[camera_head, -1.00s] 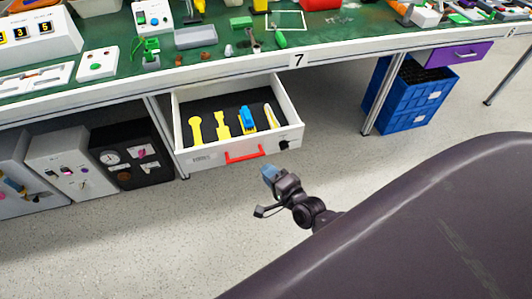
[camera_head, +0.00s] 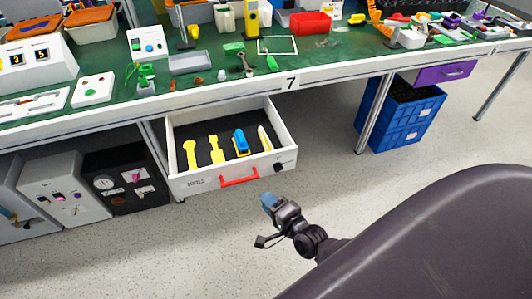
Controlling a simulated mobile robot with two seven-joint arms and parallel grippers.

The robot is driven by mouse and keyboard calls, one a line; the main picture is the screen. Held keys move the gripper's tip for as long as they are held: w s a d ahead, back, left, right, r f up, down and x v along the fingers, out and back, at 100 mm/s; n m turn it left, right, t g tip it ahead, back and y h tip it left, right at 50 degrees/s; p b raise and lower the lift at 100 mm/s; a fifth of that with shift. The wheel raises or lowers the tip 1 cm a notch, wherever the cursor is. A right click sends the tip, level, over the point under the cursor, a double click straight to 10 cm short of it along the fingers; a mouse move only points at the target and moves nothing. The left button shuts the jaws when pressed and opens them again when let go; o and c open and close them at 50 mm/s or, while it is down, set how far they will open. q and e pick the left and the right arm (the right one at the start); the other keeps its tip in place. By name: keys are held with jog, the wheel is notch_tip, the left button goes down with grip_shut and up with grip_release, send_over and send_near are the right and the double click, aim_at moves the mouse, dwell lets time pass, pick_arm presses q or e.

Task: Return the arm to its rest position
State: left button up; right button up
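My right gripper (camera_head: 270,202) hangs in free air over the floor, in front of the open white drawer (camera_head: 287,132) and below its red handle (camera_head: 240,177). It is apart from the drawer, with nothing seen in it. The gap between its fingers is too small to make out. A dark round knob (camera_head: 278,167) sits at the right of the drawer front. My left gripper is not in view.
Yellow and blue tools (camera_head: 240,141) lie in the drawer. The green-topped workbench (camera_head: 215,91) spans the back, crowded with items. Metal legs (camera_head: 375,115) and a blue crate (camera_head: 406,117) stand right; cabinets (camera_head: 65,190) stand left. The grey floor (camera_head: 180,255) is clear.

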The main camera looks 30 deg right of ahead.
pick_arm(q)
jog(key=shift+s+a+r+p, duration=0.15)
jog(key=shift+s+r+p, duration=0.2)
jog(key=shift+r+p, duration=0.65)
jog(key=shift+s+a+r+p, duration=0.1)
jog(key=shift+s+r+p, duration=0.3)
jog(key=shift+p, duration=0.95)
pick_arm(e)
jog(key=s+d+r+n+g+h, duration=0.1)
jog(key=s+r+n+g, duration=0.1)
jog(key=s+n, duration=0.6)
jog(key=s+d+r+n+g, duration=0.1)
jog(key=s+r+n+g, duration=0.2)
jog(key=s+n, duration=0.6)
jog(key=shift+s+r+h, duration=0.3)
jog(key=shift+r+h, duration=0.1)
jog(key=shift+r, duration=0.25)
